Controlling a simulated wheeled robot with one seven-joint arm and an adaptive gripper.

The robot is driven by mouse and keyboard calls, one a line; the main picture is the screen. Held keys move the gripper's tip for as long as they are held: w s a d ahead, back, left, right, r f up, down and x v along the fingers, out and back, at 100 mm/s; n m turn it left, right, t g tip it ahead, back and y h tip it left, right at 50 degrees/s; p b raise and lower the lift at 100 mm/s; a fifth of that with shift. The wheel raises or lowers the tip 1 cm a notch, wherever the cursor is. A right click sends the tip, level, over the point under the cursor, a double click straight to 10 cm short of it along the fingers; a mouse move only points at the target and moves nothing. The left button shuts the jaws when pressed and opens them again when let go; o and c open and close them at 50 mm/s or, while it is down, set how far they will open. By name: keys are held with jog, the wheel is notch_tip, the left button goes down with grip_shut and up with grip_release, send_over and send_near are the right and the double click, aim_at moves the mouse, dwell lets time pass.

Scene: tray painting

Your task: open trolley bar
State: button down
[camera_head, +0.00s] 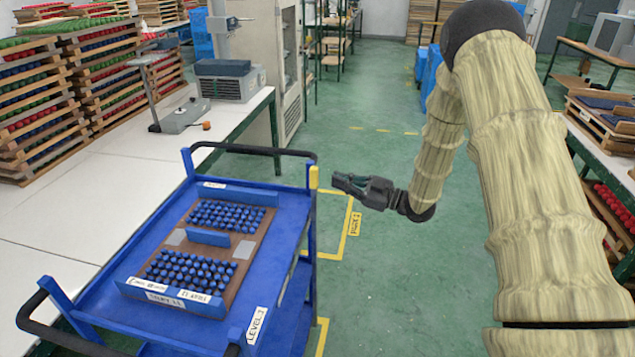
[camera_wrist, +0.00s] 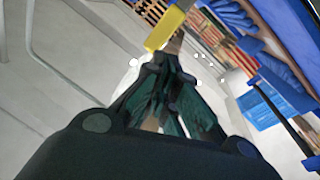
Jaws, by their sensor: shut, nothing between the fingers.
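The blue trolley (camera_head: 93,270) stands at the left beside the white bench. A black bar (camera_head: 255,150) runs across its far end, and a yellow piece (camera_head: 313,178) hangs at the bar's right end. My gripper (camera_head: 340,182) is just right of the yellow piece, fingers pointing left at it, with a small gap seen from the head. In the wrist view my gripper (camera_wrist: 168,65) is shut and empty. There the yellow piece (camera_wrist: 166,28) is just beyond the fingertips; I cannot tell whether they touch.
A brown tray (camera_head: 228,252) with rows of blue painted pieces lies on the trolley. The white bench (camera_head: 80,215) borders the trolley's left, with racks of coloured pieces (camera_head: 40,110) behind. The green floor (camera_head: 385,270) right of the trolley is clear.

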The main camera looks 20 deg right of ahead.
jog(key=s+a+f+n+t+h+p, duration=0.2)
jog(key=s+a+n+t+h+p, duration=0.4)
jog(key=s+h, duration=0.45)
jog(key=g+p, duration=0.1)
jog(key=p, duration=0.5)
send_near(317, 179)
jog(key=w+a, duration=0.5)
jog(key=shift+w+d+r+n+p, duration=0.1)
jog(key=shift+w+d+n+p, duration=0.3)
jog(key=shift+w, duration=0.35)
jog(key=shift+d, duration=0.15)
jog(key=shift+w+d+b, duration=0.1)
jog(key=shift+w+b, duration=0.05)
jog(key=shift+b, duration=0.15)
jog(key=w+d+b, duration=0.2)
jog(key=w, duration=0.1)
jog(key=shift+w, duration=0.15)
jog(key=shift+w+d+r, duration=0.1)
jog(key=shift+r, duration=0.05)
